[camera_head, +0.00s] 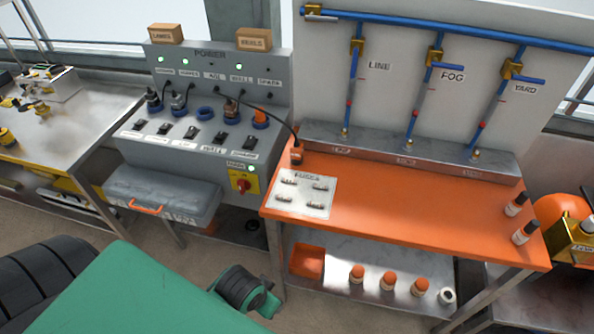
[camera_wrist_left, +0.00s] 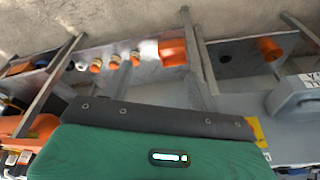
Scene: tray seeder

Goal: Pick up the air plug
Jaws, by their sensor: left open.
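An orange and black plug (camera_head: 296,153) stands at the back left corner of the orange table, at the end of a black cable (camera_head: 272,117) from the grey power panel (camera_head: 205,88); I take it for the air plug, though its own label is not readable. The panel's middle blue socket (camera_head: 205,114) looks empty. Dark plugs fill the two sockets left of it; an orange-topped plug (camera_head: 260,117) sits in the far right one. Neither gripper's fingers show in either view. The plug cannot be made out in the left wrist view.
The orange table (camera_head: 400,210) carries a white nozzle board (camera_head: 306,194) and two bottles (camera_head: 516,205) at right. Blue air pipes (camera_head: 440,30) hang behind it. A grey toolbox (camera_head: 163,195) stands below the panel. The lower shelf holds an orange bin (camera_head: 307,262) and several orange-topped jars.

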